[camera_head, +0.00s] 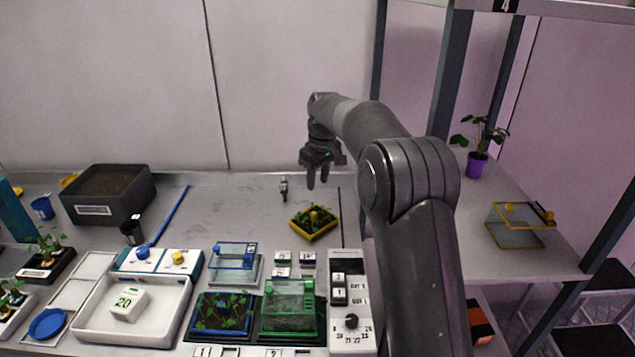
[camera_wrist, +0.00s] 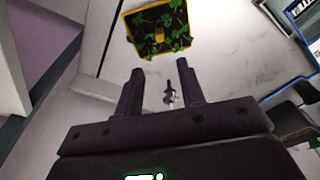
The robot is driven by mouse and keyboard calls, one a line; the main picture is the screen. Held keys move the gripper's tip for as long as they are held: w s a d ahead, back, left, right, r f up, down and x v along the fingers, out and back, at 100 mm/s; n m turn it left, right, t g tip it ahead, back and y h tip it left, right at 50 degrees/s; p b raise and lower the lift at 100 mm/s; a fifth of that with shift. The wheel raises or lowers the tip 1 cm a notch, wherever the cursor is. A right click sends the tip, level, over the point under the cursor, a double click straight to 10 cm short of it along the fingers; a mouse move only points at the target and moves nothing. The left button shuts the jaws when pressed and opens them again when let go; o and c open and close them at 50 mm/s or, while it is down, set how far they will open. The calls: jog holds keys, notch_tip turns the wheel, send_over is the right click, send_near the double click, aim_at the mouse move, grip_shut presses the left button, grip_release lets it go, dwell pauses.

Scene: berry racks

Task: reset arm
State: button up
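My gripper (camera_head: 318,176) hangs from my raised arm above the back middle of the table, fingers pointing down. In the wrist view my gripper (camera_wrist: 160,85) has its two fingers spread apart with nothing between them. A yellow-rimmed tray of green plants (camera_head: 314,223) sits on the table just in front of and below it; the tray also shows at the top of the wrist view (camera_wrist: 143,50). A small dark and grey object (camera_head: 284,188) stands on the table to the left of my gripper and shows beyond the fingers in the wrist view (camera_wrist: 171,97).
Left are a dark soil box (camera_head: 110,207), a blue rod (camera_head: 170,215) and a white tray (camera_head: 88,322) with a block marked 20. Front middle holds a green clear box (camera_head: 289,305) and a dial panel (camera_head: 352,338). A rack shelf (camera_head: 490,225) with a potted plant (camera_head: 477,164) stands right.

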jog(key=s+d+r+m+t, duration=0.15)
jog(key=s+r, duration=0.35)
jog(key=s, duration=0.6)
jog(key=s+d+r+m+t, duration=0.1)
jog(key=s+d+r, duration=0.3)
jog(key=s, duration=0.6)
jog(key=s+d+f+m+t, duration=0.1)
jog(key=s+d+m, duration=0.2)
jog(key=s, duration=0.8)
jog(key=s+d+f+m+t+h, duration=0.1)
jog(key=s+d+f+m, duration=0.1)
jog(key=s+d, duration=0.5)
jog(key=s+m, duration=0.1)
jog(key=s, duration=0.3)
jog(key=shift+s+d, duration=0.15)
jog(key=shift+s, duration=0.25)
